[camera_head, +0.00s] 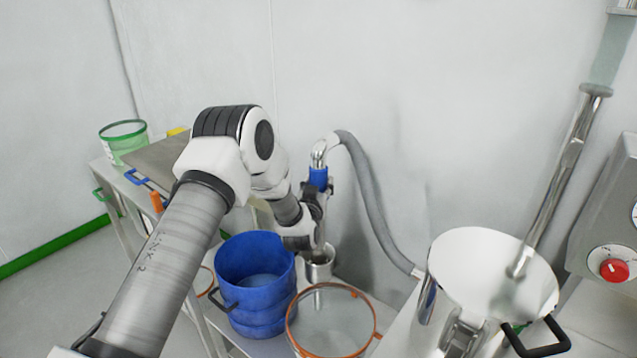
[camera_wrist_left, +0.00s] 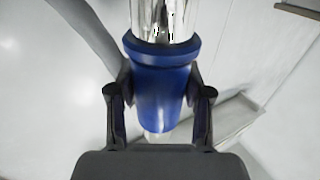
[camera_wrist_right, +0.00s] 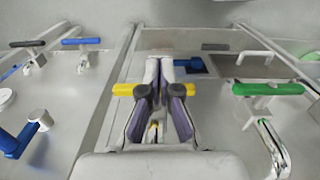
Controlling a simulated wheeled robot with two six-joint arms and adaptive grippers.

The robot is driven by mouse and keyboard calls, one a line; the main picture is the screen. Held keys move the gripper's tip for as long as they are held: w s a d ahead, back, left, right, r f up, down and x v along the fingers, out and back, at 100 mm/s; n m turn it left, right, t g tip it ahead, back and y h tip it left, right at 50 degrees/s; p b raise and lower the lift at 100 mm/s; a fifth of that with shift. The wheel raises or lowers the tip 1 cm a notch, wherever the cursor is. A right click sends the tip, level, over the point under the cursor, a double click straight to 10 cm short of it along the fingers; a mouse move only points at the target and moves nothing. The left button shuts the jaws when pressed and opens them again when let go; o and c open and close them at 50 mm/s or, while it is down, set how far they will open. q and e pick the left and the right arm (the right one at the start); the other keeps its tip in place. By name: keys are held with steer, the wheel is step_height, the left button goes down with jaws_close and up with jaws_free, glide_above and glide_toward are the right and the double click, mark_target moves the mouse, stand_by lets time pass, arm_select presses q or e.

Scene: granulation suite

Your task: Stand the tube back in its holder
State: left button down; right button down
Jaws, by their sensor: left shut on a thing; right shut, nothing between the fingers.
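The tube is a shiny metal wand with a blue collar (camera_head: 318,179) and a bent top. My left gripper (camera_head: 316,193) is shut on the blue collar, which also fills the middle of the left wrist view (camera_wrist_left: 160,95). The tube stands about upright. A metal cup, apparently the holder (camera_head: 319,268), is below it. My gripper and wrist partly hide the tube's lower part, so I cannot tell whether its end is inside the cup or just above. My right gripper (camera_wrist_right: 160,95) is shut and empty, away from the tube.
A grey hose (camera_head: 372,190) runs from the tube toward a large steel vessel (camera_head: 490,275). A blue bucket (camera_head: 255,285) and an orange-rimmed sieve (camera_head: 332,320) stand close to the cup. Colored handles, including a green one (camera_wrist_right: 268,89), surround my right gripper.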

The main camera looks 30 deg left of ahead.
arm_select(q)
steer(key=shift+r, duration=0.1)
steer(key=shift+c, duration=2)
jaws_free()
steer(key=shift+s+d, duration=0.1)
steer(key=shift+s, duration=0.05)
steer(key=v, duration=1.1)
steer(key=shift+s+d, duration=0.15)
steer(key=shift+s, duration=0.2)
